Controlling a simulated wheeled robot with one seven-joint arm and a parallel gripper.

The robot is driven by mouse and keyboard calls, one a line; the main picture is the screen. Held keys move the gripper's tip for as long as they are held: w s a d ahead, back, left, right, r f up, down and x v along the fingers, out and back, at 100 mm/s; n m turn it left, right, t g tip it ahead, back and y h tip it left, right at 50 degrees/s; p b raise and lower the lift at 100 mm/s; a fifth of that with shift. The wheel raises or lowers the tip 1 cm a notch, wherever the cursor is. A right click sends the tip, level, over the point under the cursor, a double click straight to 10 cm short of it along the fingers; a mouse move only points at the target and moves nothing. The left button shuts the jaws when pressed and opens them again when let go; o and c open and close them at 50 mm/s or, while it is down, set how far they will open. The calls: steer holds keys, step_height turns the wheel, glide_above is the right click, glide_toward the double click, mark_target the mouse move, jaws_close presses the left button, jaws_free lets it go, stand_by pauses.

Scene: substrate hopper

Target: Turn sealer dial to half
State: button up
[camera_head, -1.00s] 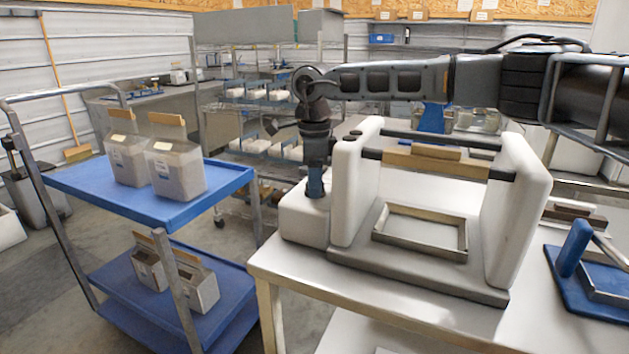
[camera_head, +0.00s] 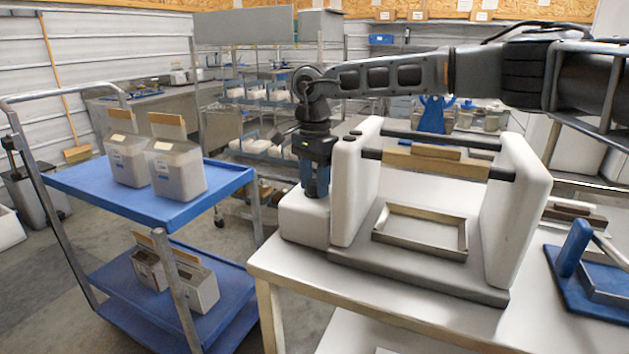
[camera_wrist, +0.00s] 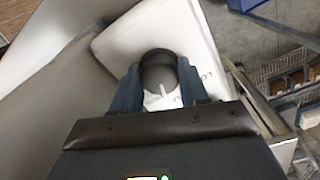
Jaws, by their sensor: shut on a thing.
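The sealer (camera_head: 515,200) is a white machine with two upright side walls, a grey base and a bar across the top, standing on a white table. In the head view the fingers hide the dial. The dial's exact setting cannot be read.
A metal frame (camera_head: 420,230) lies on the sealer's base. A blue tool (camera_head: 575,250) sits at the table's right. Shelves (camera_head: 245,100) stand behind.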

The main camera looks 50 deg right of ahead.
mark_target(315, 182)
steer(key=shift+n, duration=1.6)
steer(key=o, duration=1.1)
steer(key=shift+c, duration=0.2)
step_height(315, 182, up, 8)
steer(key=shift+f, duration=0.1)
